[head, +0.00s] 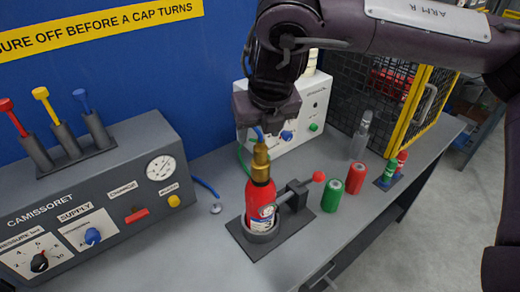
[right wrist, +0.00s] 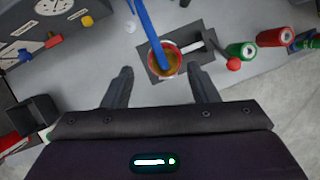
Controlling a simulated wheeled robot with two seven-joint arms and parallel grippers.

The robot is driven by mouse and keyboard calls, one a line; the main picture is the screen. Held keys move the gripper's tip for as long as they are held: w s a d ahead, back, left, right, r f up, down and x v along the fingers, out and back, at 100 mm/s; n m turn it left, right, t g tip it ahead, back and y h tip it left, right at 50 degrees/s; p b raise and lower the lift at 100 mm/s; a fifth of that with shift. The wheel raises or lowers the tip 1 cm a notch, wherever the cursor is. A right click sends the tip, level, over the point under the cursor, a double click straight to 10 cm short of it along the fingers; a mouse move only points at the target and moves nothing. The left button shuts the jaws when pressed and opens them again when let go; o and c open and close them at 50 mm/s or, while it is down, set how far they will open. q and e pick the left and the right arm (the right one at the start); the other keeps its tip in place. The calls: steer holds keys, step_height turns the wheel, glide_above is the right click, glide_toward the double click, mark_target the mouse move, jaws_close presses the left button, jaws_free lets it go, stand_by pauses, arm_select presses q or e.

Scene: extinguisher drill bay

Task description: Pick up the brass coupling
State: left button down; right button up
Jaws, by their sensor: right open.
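The brass coupling (head: 261,160) sits on top of a red cylinder (head: 261,200), which stands upright in a dark holder. A blue hose or rod rises from the coupling's top toward my right gripper (head: 266,122). My right gripper is just above the coupling, and its fingers are hard to make out in the head view. In the right wrist view, my right gripper (right wrist: 163,82) has its fingers spread wide and empty. The coupling (right wrist: 172,66) shows ahead of the gap, partly hidden by the blue piece (right wrist: 152,35). My left gripper is in neither view.
A grey panel (head: 80,205) with a gauge and knobs stands left. A white box (head: 312,112) is behind the cylinder. A green can (head: 332,196), a red can (head: 356,178) and a clear bottle (head: 360,137) stand right. A red-tipped lever (head: 318,177) juts beside the holder.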

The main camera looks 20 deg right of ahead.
mark_target(261, 145)
steer(key=shift+w+d+f+p, duration=0.1)
steer(key=shift+f+p, duration=0.25)
steer(key=f, duration=0.1)
steer(key=f+p, duration=0.1)
steer(key=f, duration=0.1)
steer(key=shift+w+d+f+p, duration=0.25)
steer(key=shift+w+p, duration=0.05)
steer(key=shift+p, duration=0.1)
steer(key=shift+w+f, duration=0.2)
steer(key=shift+f, duration=0.25)
steer(key=shift+a, duration=0.1)
steer(key=shift+c, duration=0.2)
steer(key=shift+r, duration=0.1)
steer(key=c, duration=1.1)
